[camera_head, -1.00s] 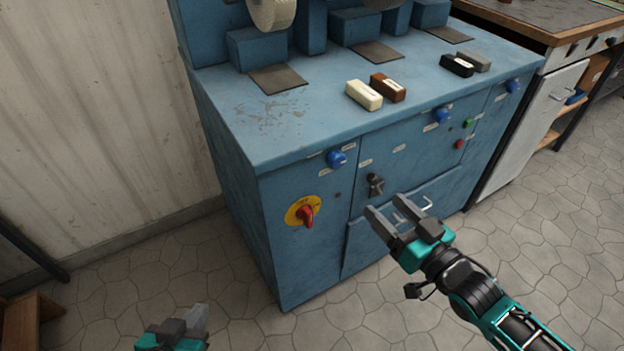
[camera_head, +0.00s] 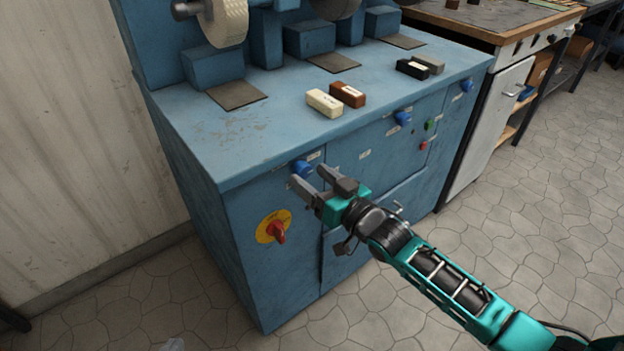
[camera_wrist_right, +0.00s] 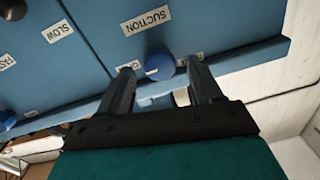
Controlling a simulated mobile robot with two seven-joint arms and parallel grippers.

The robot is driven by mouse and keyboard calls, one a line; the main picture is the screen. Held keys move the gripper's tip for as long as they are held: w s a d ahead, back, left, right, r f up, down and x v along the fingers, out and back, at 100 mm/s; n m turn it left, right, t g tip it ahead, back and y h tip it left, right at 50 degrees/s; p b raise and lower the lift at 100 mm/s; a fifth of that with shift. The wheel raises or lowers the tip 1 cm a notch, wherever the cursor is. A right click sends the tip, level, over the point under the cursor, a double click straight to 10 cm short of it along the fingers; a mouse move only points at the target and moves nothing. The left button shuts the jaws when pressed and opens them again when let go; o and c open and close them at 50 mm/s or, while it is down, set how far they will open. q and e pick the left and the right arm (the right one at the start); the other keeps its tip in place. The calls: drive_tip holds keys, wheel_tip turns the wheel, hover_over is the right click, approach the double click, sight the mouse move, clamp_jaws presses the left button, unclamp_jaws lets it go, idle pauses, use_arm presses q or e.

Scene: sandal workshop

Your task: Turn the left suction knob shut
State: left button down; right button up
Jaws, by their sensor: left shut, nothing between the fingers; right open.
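The left suction knob (camera_head: 302,168) is a round blue knob on the front of the blue machine cabinet (camera_head: 255,180), below its top edge. In the right wrist view the blue knob (camera_wrist_right: 159,68) carries a white mark, beside an upside-down SUCTION label (camera_wrist_right: 147,20). My right gripper (camera_head: 310,177) is open, its fingertips close to the knob. In its wrist view the knob appears between the two fingers (camera_wrist_right: 160,72); I cannot tell whether they touch it.
A red rotary switch on a yellow plate (camera_head: 273,227) sits below the knob. Two more blue knobs, in the middle (camera_head: 402,118) and at the right (camera_head: 467,86), line the front. A cream block (camera_head: 324,103) and a brown block (camera_head: 348,95) lie on top. The floor in front is clear.

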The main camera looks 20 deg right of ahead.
drive_tip(key=shift+w+a, duration=0.15)
drive_tip(key=shift+w, duration=0.25)
drive_tip(key=c, duration=1.1)
